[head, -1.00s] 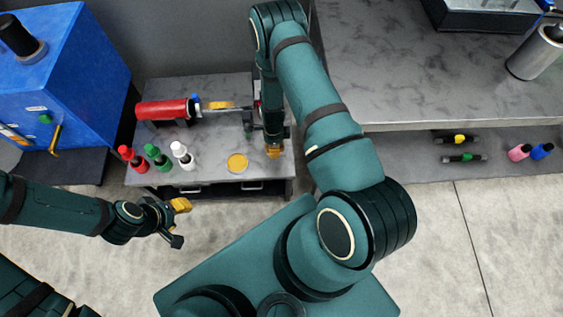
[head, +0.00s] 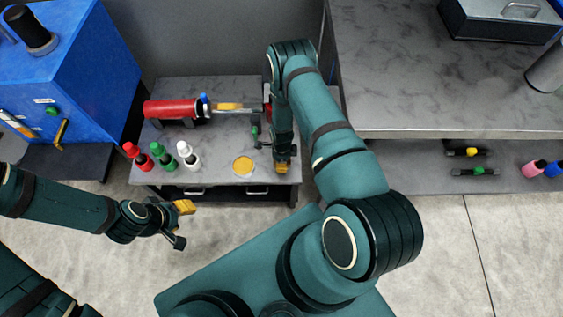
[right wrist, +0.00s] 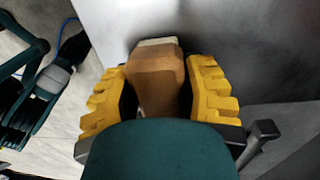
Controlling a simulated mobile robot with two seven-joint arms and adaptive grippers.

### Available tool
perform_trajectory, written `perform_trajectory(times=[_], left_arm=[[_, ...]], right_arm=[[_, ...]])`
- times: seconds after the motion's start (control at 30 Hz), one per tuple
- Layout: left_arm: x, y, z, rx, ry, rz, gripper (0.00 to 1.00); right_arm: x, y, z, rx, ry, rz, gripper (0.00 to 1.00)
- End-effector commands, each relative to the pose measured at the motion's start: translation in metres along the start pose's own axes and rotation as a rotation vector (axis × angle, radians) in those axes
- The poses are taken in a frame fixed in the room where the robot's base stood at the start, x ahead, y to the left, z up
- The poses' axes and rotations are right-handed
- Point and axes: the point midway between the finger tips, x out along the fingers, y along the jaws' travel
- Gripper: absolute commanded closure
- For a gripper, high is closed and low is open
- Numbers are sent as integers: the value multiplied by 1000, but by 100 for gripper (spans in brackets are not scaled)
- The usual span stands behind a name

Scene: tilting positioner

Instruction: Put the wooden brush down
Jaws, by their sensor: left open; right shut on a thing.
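My right gripper (head: 282,168) is over the right front part of the small grey table (head: 215,165), right of a yellow disc. In the right wrist view, its yellow fingers (right wrist: 160,95) are shut on a brown wooden block, which I take to be the wooden brush (right wrist: 157,70). In the head view the brush is hidden by the gripper and arm. My left gripper (head: 182,224) is open and empty, over the floor in front of the table's left side.
The yellow disc (head: 243,166) lies near the table's front edge. Red (head: 138,156), green (head: 163,156) and white (head: 188,156) bottles stand to its left. A red cylinder (head: 172,109) rests on a support behind them. A blue machine (head: 75,75) stands left, a higher grey bench (head: 410,90) right.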

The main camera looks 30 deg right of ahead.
Motion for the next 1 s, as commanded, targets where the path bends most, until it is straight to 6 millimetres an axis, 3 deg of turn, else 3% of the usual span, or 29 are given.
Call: perform_trajectory(times=[0.1,0.13,0.2,0.57,0.73,1.0], left_arm=[[0,0,0,0,0,0,53],[0,0,0,0,0,0,53],[0,0,0,0,0,0,53],[0,0,0,0,0,0,53],[-7,3,0,-1,-3,0,53],[-21,8,2,-2,-10,1,53]], right_arm=[[3,0,0,0,0,0,90],[3,0,0,0,0,0,47],[3,0,0,0,0,0,28],[0,0,0,0,0,0,28],[-23,-1,0,1,0,-1,28],[-80,-1,0,0,0,-3,28]])
